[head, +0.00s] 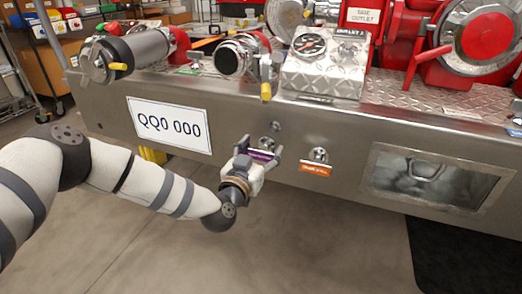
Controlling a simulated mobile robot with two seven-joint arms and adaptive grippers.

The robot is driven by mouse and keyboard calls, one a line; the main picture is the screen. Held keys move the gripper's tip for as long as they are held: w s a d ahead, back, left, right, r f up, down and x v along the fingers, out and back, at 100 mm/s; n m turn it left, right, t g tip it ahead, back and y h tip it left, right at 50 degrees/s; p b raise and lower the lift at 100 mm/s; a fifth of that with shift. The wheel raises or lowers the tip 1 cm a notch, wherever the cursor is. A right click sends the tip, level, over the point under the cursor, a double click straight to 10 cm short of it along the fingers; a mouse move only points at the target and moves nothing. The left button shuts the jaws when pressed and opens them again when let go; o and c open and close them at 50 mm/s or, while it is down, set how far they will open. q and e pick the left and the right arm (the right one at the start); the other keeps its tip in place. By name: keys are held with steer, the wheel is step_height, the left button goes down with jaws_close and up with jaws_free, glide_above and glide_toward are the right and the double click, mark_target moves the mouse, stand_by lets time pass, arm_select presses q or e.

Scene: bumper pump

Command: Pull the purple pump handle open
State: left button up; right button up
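The purple pump handle (262,155) shows as a small purple piece on the front face of the steel bumper, below a round metal knob (266,142). My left gripper (260,149) is in front of it, reaching in from the left. Its two fingers are spread, one on each side of the purple piece. I cannot tell whether the fingers touch it. The gripper's palm and fingers hide part of the handle. My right gripper is out of view.
To the right is a similar metal knob with an orange label (316,169), then a recessed opening (424,178). A white plate (169,125) reading QQ0 000 is on the left. Pipes and a gauge box (325,66) stand above the bumper.

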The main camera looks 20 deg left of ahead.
arm_select(q)
steer(key=c, duration=0.8)
steer(key=s+p, duration=0.5)
steer(key=s, duration=0.2)
steer(key=shift+s+a+r+p, duration=0.1)
steer(key=shift+p, duration=0.2)
steer(key=shift+c, duration=0.2)
steer(key=shift+s+f, duration=0.1)
steer(key=shift+f, duration=0.2)
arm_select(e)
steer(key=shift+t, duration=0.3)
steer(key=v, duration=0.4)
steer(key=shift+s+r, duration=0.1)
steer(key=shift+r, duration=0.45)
arm_select(q)
steer(key=o, duration=1.7)
steer(key=shift+s+r, duration=0.1)
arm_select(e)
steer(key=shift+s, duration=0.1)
